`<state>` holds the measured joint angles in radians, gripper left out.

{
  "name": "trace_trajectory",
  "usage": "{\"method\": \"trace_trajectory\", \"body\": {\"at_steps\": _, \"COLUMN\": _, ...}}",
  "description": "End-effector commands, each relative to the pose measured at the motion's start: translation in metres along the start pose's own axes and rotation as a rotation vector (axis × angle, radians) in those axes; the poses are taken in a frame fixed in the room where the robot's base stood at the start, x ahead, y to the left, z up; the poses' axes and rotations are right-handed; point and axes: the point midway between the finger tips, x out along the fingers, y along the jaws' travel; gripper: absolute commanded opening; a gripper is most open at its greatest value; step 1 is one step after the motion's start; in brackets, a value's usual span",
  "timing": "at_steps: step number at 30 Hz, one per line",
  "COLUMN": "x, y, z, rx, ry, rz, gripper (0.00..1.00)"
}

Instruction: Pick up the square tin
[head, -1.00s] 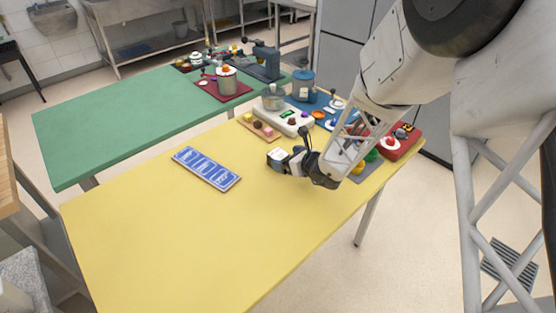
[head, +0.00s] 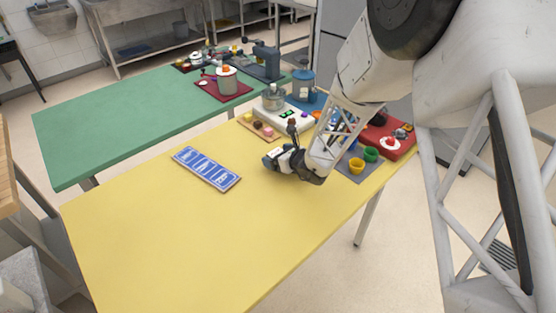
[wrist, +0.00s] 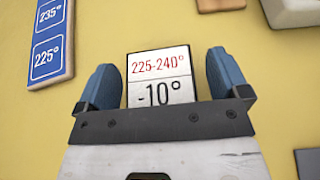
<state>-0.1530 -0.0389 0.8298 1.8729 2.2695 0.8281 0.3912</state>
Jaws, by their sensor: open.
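My gripper (head: 272,161) is low over the yellow table, right of its middle. In the wrist view its two blue fingers (wrist: 163,78) are apart. A white card (wrist: 160,62) printed "225-240°" and "-10°" shows between the fingers; its lower part is hidden by my gripper. I cannot tell whether the fingers touch it or whether it lies flat on the table. No thing can be clearly made out as a square tin; it may be hidden by my gripper or arm, or be too small to tell.
A blue temperature board (head: 206,168) lies left of my gripper, and its end shows in the wrist view (wrist: 48,40). The table's front left is clear.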

Motion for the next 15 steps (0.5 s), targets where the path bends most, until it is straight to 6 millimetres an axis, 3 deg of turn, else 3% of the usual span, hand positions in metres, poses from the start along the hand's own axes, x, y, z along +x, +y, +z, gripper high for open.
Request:
{"method": "trace_trajectory", "body": {"at_steps": 11, "x": -0.0002, "y": 0.0000, "z": 0.0002, "rx": 0.000, "ry": 0.000, "rz": 0.000, "gripper": 0.94}}
{"method": "trace_trajectory", "body": {"at_steps": 15, "x": -0.0002, "y": 0.0000, "z": 0.0002, "rx": 0.000, "ry": 0.000, "rz": 0.000, "gripper": 0.77}}
